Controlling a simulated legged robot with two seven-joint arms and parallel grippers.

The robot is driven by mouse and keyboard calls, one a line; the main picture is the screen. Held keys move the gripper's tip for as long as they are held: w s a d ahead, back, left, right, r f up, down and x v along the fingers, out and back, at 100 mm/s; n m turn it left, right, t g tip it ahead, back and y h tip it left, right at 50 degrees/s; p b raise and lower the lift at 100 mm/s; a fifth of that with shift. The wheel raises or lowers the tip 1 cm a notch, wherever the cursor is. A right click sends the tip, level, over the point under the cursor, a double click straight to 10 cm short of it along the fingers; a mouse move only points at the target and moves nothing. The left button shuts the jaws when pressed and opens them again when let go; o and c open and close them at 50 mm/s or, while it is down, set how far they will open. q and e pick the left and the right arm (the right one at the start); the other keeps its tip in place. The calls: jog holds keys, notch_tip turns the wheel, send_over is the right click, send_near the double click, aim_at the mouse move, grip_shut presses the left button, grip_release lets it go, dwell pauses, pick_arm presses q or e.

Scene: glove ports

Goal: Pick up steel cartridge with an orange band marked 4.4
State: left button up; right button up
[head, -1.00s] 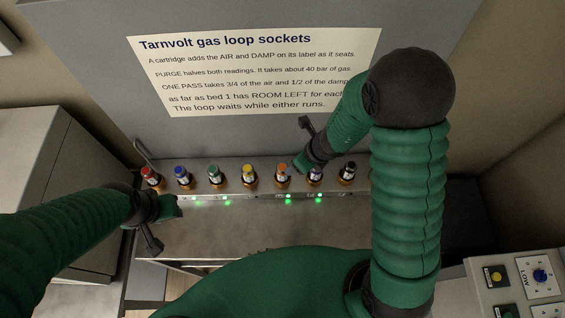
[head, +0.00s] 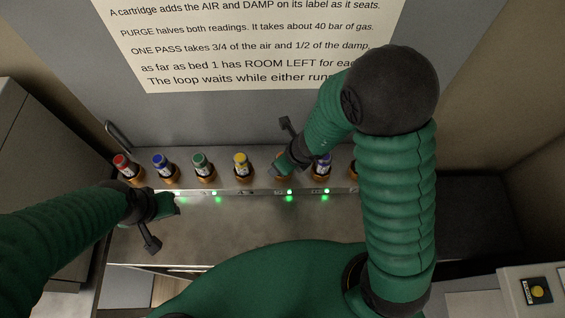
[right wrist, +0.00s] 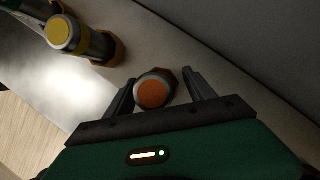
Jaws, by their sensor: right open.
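The orange-topped cartridge shows in the right wrist view (right wrist: 154,91), its round orange end facing the camera. Its label and any 4.4 mark cannot be read. In the head view my right gripper (head: 283,164) mostly covers it in the row of sockets. In the right wrist view my right gripper (right wrist: 160,84) is open, with one finger on each side of the orange end and no clear grip on it. My left gripper (head: 168,207) is over the bench at the left, below the row; its fingers are too unclear to judge.
Red (head: 123,164), blue (head: 162,164), green (head: 201,162) and yellow (head: 241,163) cartridges stand to the left in the row. A dark-blue one (head: 322,164) stands close on the right. Green lights mark the front edge. A control panel (head: 535,290) is at lower right.

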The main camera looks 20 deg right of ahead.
jog(key=shift+r, duration=0.15)
jog(key=shift+s+a+r, duration=0.1)
jog(key=shift+s+a, duration=0.05)
jog(key=shift+s, duration=0.1)
jog(key=c, duration=0.5)
jog(key=shift+a, duration=0.1)
jog(key=c, duration=0.5)
jog(key=shift+w, duration=0.1)
grip_shut()
